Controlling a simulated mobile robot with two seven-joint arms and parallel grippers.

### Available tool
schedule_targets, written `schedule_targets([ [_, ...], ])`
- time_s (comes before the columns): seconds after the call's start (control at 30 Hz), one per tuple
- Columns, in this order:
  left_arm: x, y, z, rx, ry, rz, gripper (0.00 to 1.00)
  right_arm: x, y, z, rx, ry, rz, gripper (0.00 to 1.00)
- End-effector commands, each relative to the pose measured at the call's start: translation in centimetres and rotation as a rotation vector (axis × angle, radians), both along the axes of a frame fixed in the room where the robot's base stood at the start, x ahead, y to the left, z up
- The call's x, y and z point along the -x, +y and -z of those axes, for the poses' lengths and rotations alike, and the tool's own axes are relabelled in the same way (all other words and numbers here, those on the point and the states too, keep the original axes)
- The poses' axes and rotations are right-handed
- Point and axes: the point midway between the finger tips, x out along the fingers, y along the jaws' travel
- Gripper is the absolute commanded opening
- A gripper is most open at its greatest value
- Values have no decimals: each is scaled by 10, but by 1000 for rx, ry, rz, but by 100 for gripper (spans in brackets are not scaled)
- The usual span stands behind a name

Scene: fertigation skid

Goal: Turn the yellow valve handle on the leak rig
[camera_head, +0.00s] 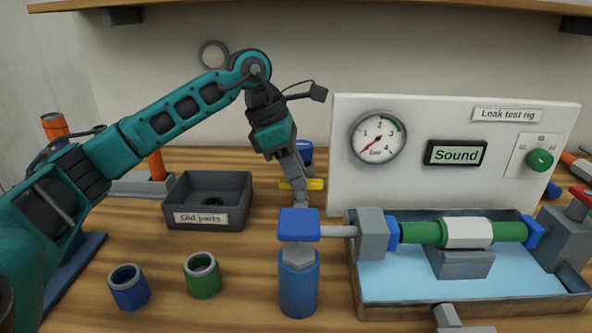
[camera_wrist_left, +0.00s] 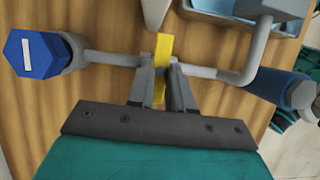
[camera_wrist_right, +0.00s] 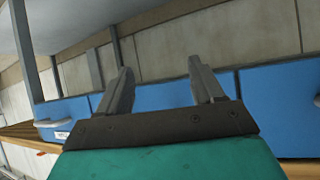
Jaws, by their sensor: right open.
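The yellow valve handle (camera_head: 314,184) sits left of the white leak rig panel (camera_head: 345,170), on grey pipework behind a blue cap. In the left wrist view the yellow handle (camera_wrist_left: 162,52) is a flat bar lying across the grey pipe (camera_wrist_left: 112,58). My left gripper (camera_head: 300,188) reaches down to it from above. In the left wrist view its fingers (camera_wrist_left: 161,78) stand on both sides of the bar, close against it, so it looks gripped. My right gripper (camera_wrist_right: 160,82) is open and empty, facing blue-fronted units away from the bench.
The gauge (camera_head: 379,137) needle points low left; the display (camera_head: 456,153) reads "Sound". A green knob (camera_head: 540,158) is at right. An old-parts bin (camera_head: 208,220), blue cup (camera_head: 129,290) and green cup (camera_head: 203,277) stand left.

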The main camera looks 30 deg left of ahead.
Motion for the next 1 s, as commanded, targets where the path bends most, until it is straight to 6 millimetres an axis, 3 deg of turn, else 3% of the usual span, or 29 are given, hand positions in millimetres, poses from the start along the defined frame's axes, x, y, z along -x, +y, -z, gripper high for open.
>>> schedule_targets([
  [0.23, 0, 0, 0, 0, 0, -1, 44, 0, 1, 0, -3, 0, 2, 67],
  [0.57, 1, 2, -5, 0, -1, -3, 45, 0, 1, -2, -2, -1, 1, 67],
  [0.67, 3, 6, -18, 0, -2, -3, 45, 0, 0, -4, -2, -1, 1, 67],
  [1.0, 17, 30, -87, 1, -5, -4, 45, -1, 0, -18, -1, -4, 2, 67],
])
